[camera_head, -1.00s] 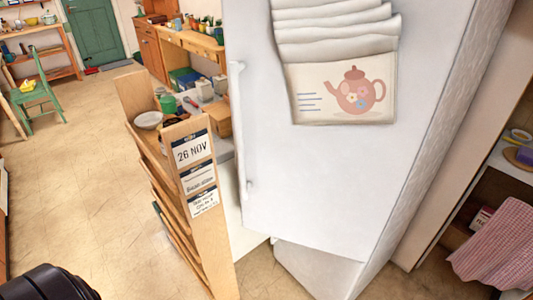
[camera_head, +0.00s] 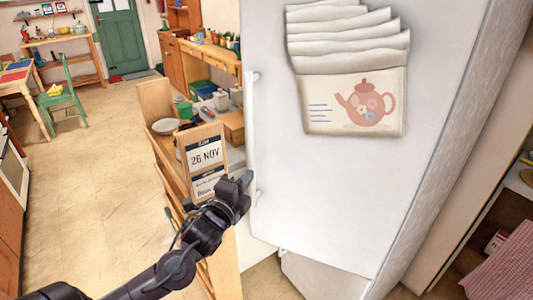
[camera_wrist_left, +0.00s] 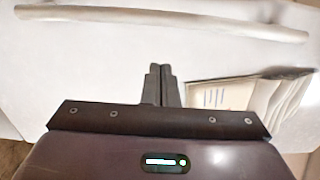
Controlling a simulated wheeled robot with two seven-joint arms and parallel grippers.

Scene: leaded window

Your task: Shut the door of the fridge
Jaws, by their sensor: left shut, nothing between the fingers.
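The white fridge door (camera_head: 330,200) fills the middle of the head view, with a vertical handle (camera_head: 251,140) along its left edge. I cannot tell for sure how far it stands open. My left gripper (camera_head: 246,184) is shut and empty, near the lower end of the handle. In the left wrist view the closed fingers (camera_wrist_left: 160,70) point at the white door surface (camera_wrist_left: 90,70). The handle (camera_wrist_left: 160,17) runs across the top there, apart from the fingers. Contact with the door is unclear. My right gripper is not in view.
A wooden rack with a "26 NOV" calendar (camera_head: 205,153) stands close left, partly behind my left arm. A dark shelf is at right. The floor (camera_head: 110,180) is clear at left.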

